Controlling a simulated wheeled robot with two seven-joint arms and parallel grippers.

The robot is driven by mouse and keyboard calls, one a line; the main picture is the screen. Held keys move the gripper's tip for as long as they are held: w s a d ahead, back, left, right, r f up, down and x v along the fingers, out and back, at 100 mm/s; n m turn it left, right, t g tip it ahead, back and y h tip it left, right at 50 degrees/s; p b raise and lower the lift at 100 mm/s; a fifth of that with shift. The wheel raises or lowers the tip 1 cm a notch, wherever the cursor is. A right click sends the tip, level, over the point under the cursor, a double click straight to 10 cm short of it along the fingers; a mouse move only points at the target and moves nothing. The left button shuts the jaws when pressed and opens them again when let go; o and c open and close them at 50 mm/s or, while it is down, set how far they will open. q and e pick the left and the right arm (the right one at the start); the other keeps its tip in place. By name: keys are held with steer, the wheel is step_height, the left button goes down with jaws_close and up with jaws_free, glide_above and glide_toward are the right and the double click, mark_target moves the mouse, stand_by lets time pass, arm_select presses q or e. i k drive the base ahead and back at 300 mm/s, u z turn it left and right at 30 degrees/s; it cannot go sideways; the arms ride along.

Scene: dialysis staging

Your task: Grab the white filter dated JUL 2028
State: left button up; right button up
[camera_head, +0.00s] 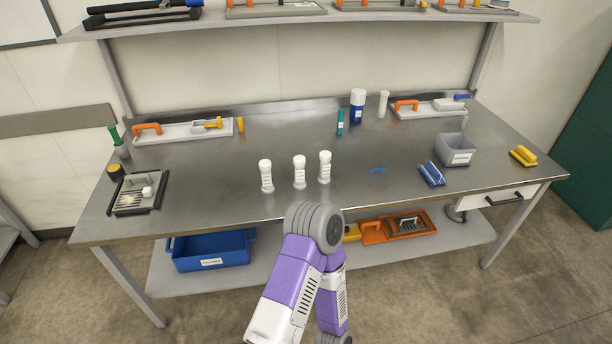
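Three white filters stand upright in a loose row near the front middle of the steel table (210,190). They are the left filter (266,176), the middle filter (300,173) and the right filter (325,168). Each has printing on its side, too small to read, so I cannot tell which is dated JUL 2028. A purple and white arm of mine rises at the bottom centre, in front of the table's front edge. Neither of my grippers is in view.
A grey bin (455,150), a blue packet (431,174) and a yellow item (523,156) lie to the right. A blue-capped bottle (357,106) and a teal tube (340,122) stand behind. A dark tray (136,194) lies left. The table around the filters is clear.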

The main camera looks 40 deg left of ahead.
mark_target(324, 178)
steer(key=u, duration=1.5)
